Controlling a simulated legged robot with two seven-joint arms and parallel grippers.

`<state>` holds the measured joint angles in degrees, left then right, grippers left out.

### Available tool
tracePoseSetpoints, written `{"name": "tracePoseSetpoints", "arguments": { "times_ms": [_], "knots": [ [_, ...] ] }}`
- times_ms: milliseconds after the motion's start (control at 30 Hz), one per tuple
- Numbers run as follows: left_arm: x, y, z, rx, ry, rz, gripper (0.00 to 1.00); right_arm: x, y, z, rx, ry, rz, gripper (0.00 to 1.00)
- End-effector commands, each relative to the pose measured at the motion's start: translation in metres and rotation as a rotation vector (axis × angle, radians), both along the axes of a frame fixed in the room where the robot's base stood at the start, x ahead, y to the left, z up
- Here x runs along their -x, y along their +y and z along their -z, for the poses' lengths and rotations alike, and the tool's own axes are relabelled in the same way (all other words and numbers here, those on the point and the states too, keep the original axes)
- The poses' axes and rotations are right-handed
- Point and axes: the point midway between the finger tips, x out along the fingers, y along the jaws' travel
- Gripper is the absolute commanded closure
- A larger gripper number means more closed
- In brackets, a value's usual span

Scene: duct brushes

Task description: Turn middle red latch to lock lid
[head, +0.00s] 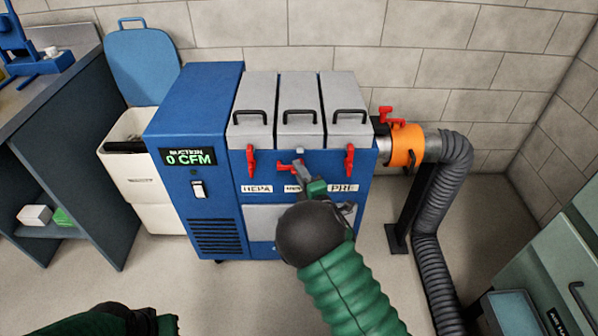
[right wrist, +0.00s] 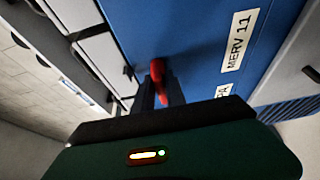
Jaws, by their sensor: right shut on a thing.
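The middle red latch (head: 289,165) is on the front of the blue filter cabinet (head: 210,110), below the middle grey lid (head: 300,95). It lies roughly sideways, while the left red latch (head: 251,160) and right red latch (head: 349,160) stand upright. My right gripper (head: 302,172) is at the middle latch and shut on it. In the right wrist view the red latch (right wrist: 158,72) sits between the fingers, beside the "MERV 11" label (right wrist: 240,40). The gripper hides part of the latch and label in the head view. My left arm shows at the bottom left; its fingers are not clearly visible.
An orange collar (head: 406,146) with a red handle and a grey hose (head: 430,200) stand right of the cabinet. A white bin (head: 130,160) with a raised blue lid (head: 142,60) stands left. The floor in front is clear.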

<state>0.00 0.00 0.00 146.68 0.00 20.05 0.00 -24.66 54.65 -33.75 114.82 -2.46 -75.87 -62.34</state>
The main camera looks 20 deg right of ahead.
Motion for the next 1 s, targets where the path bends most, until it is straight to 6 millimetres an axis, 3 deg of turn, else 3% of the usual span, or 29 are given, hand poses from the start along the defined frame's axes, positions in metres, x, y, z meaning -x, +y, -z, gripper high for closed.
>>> {"name": "tracePoseSetpoints", "arguments": {
  "times_ms": [367, 1000],
  "knots": [
    [0.0, 0.0, 0.012, 0.0, 0.0, 0.0, 1.0, 0.001, 0.003, 0.007, -0.12, -0.025, -0.006, 1.0],
    [0.0, 0.0, 0.056, 0.0, 0.0, 0.0, 1.0, 0.001, 0.003, 0.007, -0.677, -0.182, -0.006, 1.0]
  ]
}}
